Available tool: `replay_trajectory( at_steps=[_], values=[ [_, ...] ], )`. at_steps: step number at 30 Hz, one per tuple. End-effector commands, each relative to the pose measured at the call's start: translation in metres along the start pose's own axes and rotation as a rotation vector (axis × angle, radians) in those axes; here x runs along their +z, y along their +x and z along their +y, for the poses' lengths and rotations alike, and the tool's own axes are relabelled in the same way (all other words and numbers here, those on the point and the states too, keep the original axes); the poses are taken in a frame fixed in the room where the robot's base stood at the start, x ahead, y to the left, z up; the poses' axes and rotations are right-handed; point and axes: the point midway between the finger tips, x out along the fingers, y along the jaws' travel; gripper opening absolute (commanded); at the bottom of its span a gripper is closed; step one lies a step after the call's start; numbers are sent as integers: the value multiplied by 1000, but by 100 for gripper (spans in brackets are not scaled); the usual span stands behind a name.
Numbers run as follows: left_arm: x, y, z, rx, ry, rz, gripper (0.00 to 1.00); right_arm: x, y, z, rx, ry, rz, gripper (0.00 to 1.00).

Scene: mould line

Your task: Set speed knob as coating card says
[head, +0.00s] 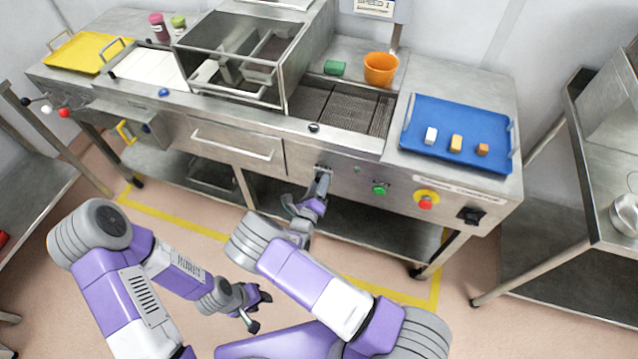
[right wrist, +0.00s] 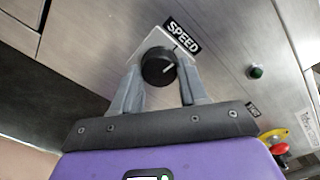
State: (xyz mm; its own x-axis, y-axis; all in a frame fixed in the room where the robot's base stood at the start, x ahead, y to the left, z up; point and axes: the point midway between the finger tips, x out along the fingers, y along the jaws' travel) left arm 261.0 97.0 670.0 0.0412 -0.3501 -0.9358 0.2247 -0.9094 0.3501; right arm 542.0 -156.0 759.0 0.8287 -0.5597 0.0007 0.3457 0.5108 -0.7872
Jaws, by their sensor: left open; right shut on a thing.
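The black speed knob (right wrist: 158,66) sits on the machine's steel front under a SPEED label (right wrist: 182,36). Its white pointer line points to the upper right in the right wrist view. My right gripper (right wrist: 160,84) is shut on the knob, one finger on each side. In the head view my right gripper (head: 322,178) is at the front panel and mostly hides the knob. The card (head: 374,6) on the post at the back appears to read SPEED 1; its top is cut off. My left gripper (head: 256,310) is open and empty, low above the floor.
Right of the knob are a green button (head: 380,190), a red stop button on yellow (head: 425,202) and a black switch (head: 470,215). A blue tray (head: 455,112) with three small blocks stands above. An orange bucket (head: 381,68) stands at the back. Open floor lies before the machine.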

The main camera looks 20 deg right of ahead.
Motion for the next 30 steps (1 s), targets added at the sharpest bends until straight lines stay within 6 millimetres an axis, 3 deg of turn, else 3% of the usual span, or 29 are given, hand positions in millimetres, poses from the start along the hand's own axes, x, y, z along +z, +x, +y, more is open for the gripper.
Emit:
replay_trajectory(
  at_steps=[9,26,27,30],
  values=[
    [0,-4,2,0,0,0,43,-1,-1,0,3,-130,3,13],
    [0,-4,2,0,0,0,43,-2,-1,1,4,-161,3,13],
    [0,-4,2,0,0,0,43,-2,-1,1,4,-161,3,48],
    [0,-4,2,0,0,0,43,-2,-1,1,3,-160,3,63]
  ],
)
